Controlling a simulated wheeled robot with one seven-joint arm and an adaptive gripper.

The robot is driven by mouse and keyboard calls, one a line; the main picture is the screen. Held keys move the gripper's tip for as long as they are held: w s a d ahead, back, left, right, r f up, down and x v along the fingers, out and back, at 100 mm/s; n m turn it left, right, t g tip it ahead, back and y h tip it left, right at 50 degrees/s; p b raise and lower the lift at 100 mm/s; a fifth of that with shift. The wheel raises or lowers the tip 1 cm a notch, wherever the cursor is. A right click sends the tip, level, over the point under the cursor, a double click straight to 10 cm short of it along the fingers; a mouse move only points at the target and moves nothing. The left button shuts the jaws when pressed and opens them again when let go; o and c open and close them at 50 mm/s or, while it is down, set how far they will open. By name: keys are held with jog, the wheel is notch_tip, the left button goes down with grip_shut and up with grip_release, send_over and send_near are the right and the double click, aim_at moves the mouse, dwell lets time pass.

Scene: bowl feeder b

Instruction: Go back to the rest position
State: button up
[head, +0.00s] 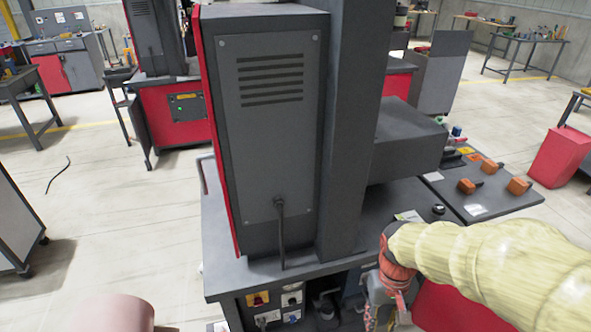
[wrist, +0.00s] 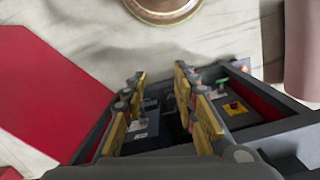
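My arm with its pale yellow cover enters the head view from the right and points down. My gripper (head: 385,308) hangs low beside the front of the machine bench (head: 226,272), partly cut off by the bottom edge. In the wrist view my gripper (wrist: 160,90) has its two yellow-padded fingers apart, with nothing held between them. Beyond the fingers is a dark open compartment with a yellow-and-red button box (wrist: 235,109). I cannot tell the exact distance from the fingers to the bench.
A tall grey machine cabinet (head: 268,130) with a red edge stands on the bench. Orange-topped parts (head: 467,186) lie on the side panel at right. A red bin (head: 560,158) stands farther right. Open floor (head: 110,220) lies to the left, with a black cable (head: 58,174) on it.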

jog(key=s+r+t+p, duration=0.1)
jog(key=s+r+t, duration=0.2)
jog(key=r, duration=0.7)
jog(key=s+a+r+t+p, duration=0.1)
jog(key=s+r+t, duration=0.2)
jog(key=r, duration=0.7)
jog(key=shift+s+t, duration=0.2)
jog(key=shift+t, duration=0.1)
jog(key=shift+a, duration=0.2)
